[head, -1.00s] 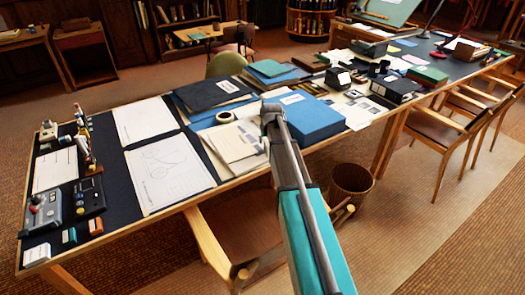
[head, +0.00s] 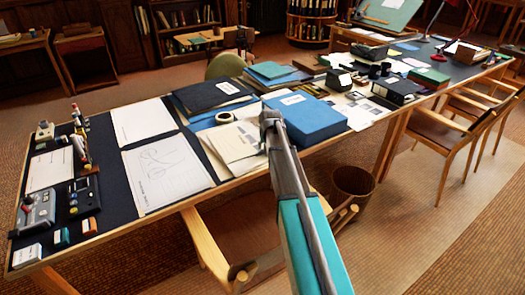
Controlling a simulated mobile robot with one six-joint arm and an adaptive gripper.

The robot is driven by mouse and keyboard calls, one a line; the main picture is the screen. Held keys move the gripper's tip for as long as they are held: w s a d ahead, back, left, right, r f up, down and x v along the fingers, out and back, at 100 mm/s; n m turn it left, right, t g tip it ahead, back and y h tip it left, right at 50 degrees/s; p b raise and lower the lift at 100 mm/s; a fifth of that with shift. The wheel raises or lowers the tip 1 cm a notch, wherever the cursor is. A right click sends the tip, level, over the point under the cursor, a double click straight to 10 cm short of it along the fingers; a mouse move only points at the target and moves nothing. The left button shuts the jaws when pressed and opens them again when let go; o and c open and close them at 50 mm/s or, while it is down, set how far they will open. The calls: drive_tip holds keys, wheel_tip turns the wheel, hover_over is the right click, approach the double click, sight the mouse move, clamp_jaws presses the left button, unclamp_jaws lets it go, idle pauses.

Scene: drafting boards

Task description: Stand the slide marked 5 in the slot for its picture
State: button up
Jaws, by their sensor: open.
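I cannot make out the slide marked 5 or any number on a slide at this distance. Small flat dark-and-pale pieces (head: 368,108) lie on pale sheets beside the blue box, too small to identify. A black box (head: 398,91) stands just right of them; I cannot tell whether it has slots. My arm rises from the bottom of the head view to a grey joint over the near long table, in front of the folders and blue box. My gripper does not show clearly.
The long dark-topped table (head: 102,178) carries drawings (head: 165,172), folders (head: 238,150), a tape roll (head: 225,117), a large blue box (head: 308,121) and a grey device (head: 36,212). A chair and waste bin (head: 352,184) stand at its near edge. More chairs line the right side.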

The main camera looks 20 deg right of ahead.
idle(0.3)
clamp_jaws()
drive_tip(key=shift+r, duration=0.15)
idle(0.3)
wheel_tip(320, 180, up, 3)
drive_tip(key=p, duration=0.3)
drive_tip(key=s+d+r+p, duration=0.9)
drive_tip(key=d+p, duration=0.1)
drive_tip(key=shift+s+r, duration=0.35)
drive_tip(key=shift+d, duration=0.1)
idle(0.3)
